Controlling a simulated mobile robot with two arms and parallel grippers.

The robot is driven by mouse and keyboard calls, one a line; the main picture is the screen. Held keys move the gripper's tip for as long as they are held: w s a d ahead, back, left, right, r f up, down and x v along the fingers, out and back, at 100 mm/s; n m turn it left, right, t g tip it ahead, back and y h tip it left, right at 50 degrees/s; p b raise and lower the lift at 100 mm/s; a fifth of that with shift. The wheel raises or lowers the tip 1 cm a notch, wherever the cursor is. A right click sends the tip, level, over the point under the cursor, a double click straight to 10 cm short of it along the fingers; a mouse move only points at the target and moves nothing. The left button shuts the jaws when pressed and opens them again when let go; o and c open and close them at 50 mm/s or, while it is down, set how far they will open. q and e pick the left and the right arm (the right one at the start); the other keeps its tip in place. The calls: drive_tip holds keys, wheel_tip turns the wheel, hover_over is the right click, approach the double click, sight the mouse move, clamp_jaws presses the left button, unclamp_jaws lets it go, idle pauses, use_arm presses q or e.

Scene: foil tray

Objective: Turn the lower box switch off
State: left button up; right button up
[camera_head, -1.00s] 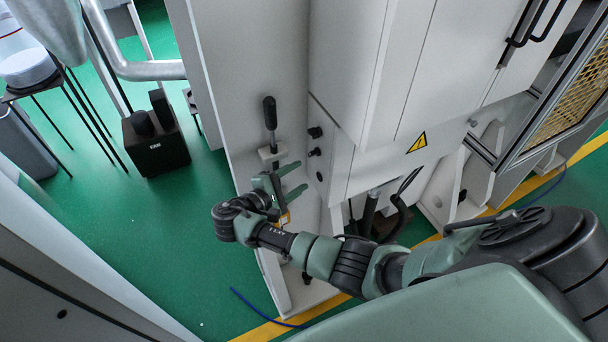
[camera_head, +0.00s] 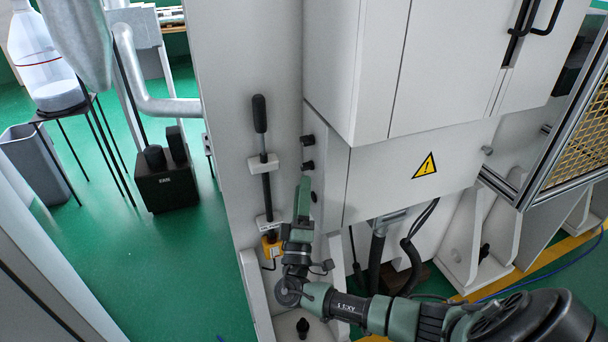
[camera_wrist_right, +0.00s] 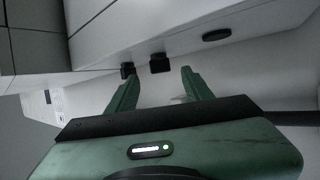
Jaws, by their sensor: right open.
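Two black switch knobs stick out of the narrow side face of the white box, one above the other: the upper knob (camera_head: 307,140) and the lower knob (camera_head: 308,166). My right gripper (camera_head: 304,184) points upward just below the lower knob. In the right wrist view my open green fingers (camera_wrist_right: 160,76) are empty. There the lower knob (camera_wrist_right: 159,63) appears ahead, between the fingertips, and the upper knob (camera_wrist_right: 127,70) appears by the left fingertip. I cannot tell whether any finger touches a knob. The knobs' on or off setting is too small to read. My left gripper is out of view.
A black-handled lever (camera_head: 260,115) stands on the white panel left of the knobs. A yellow box (camera_head: 271,246) sits low beside my right wrist. A dark oval part (camera_wrist_right: 216,34) lies beyond the knobs. Black hoses (camera_head: 411,255) hang under the cabinet.

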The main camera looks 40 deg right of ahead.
sight(305, 169)
drive_tip(key=p+x, duration=0.1)
drive_tip(key=x, duration=0.4)
drive_tip(key=shift+w+d, duration=0.1)
drive_tip(key=shift+r, duration=0.1)
clamp_jaws()
